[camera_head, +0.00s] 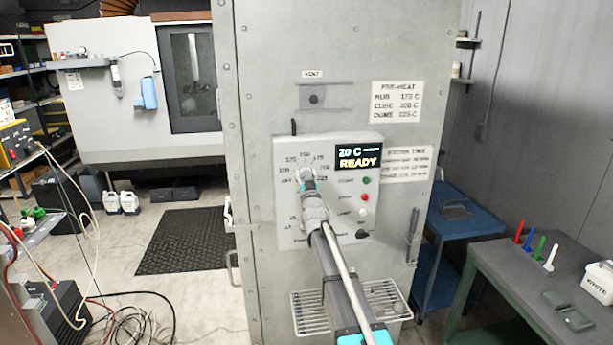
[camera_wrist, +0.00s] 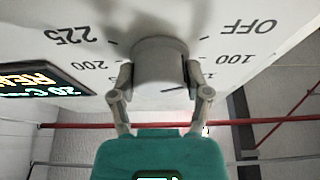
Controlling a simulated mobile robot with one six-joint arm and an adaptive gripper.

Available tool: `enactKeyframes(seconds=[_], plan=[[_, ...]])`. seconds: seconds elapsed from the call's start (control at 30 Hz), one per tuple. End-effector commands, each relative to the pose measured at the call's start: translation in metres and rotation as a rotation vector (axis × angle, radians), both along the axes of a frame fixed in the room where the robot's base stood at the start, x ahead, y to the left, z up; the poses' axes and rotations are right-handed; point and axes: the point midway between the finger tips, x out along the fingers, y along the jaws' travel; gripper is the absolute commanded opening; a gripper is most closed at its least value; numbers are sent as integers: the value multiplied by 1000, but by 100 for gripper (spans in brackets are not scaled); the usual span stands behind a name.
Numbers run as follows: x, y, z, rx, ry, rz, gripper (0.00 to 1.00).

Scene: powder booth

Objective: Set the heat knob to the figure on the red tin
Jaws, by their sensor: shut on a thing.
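The heat knob (camera_head: 306,173) is a grey round knob on the oven's control panel (camera_head: 349,197), ringed by OFF and temperature figures. My gripper (camera_head: 308,184) reaches up to it and covers part of it. In the wrist view the knob (camera_wrist: 160,62) sits between the two fingers of my gripper (camera_wrist: 160,92), which are shut on its sides. I cannot tell which figure the knob points to. The display (camera_head: 358,157) reads 20 C and READY. No red tin shows in either view.
A pre-heat sign (camera_head: 397,102) hangs above the panel. A wire rack (camera_head: 311,312) juts out below. A green-grey table (camera_head: 520,266) with coloured sticks and a white tub (camera_head: 598,283) stands at right. Cables lie on the floor at left.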

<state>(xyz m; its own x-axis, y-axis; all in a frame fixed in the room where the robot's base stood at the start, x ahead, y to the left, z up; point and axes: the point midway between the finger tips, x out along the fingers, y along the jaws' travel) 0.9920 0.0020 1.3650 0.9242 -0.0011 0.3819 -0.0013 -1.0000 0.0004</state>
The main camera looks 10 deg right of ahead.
Motion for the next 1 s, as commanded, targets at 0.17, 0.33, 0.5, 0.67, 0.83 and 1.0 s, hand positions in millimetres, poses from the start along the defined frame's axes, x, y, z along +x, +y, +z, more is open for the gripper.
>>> enactKeyframes(seconds=[0.17,0.33,0.5,0.67,0.83,1.0], plan=[[1,-1,1,2,-2,0,14],[1,0,1,19,-2,0,14],[1,0,1,68,-1,1,14],[1,1,2,140,-1,1,14],[2,0,3,249,-2,0,14],[2,1,3,375,-2,0,14]])
